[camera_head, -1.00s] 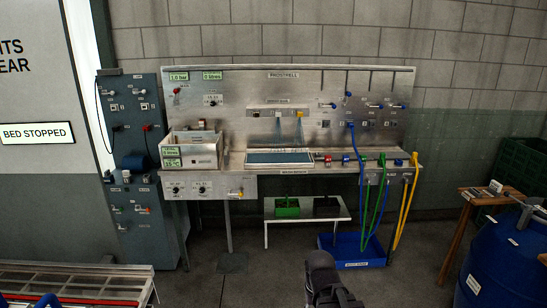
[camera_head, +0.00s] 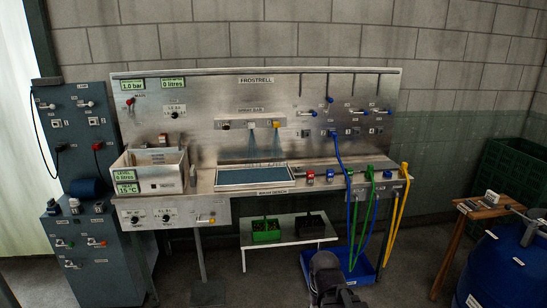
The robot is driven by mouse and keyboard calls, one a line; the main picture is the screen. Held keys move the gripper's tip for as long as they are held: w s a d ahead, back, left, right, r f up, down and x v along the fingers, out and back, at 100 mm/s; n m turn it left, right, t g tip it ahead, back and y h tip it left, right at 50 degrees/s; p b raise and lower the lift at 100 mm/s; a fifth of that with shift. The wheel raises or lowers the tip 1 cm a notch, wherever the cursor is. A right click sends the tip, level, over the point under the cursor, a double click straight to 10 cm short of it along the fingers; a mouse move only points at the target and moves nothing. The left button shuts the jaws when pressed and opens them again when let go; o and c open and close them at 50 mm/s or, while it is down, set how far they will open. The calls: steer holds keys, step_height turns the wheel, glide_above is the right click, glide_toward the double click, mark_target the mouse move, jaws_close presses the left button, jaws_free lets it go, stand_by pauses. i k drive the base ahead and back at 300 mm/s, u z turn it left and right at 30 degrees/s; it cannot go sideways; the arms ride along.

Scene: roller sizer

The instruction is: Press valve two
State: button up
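The first valve (camera_head: 308,113), third valve (camera_head: 356,110) and fourth valve (camera_head: 380,110) have handles lying sideways. Small number plates sit below them, too small to read surely. A dark part of my arm, perhaps my gripper (camera_head: 325,280), shows at the bottom centre, well apart from the valves. Its fingers cannot be made out.
A bench with a blue-grey tray (camera_head: 253,176) juts out below the panel. A wooden stool (camera_head: 480,207) and blue barrel (camera_head: 510,268) stand at right. A grey cabinet (camera_head: 88,255) stands at left.

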mark_target(330, 100)
steer(key=z, duration=0.05)
steer(key=i, duration=2.1)
steer(key=z, duration=0.4)
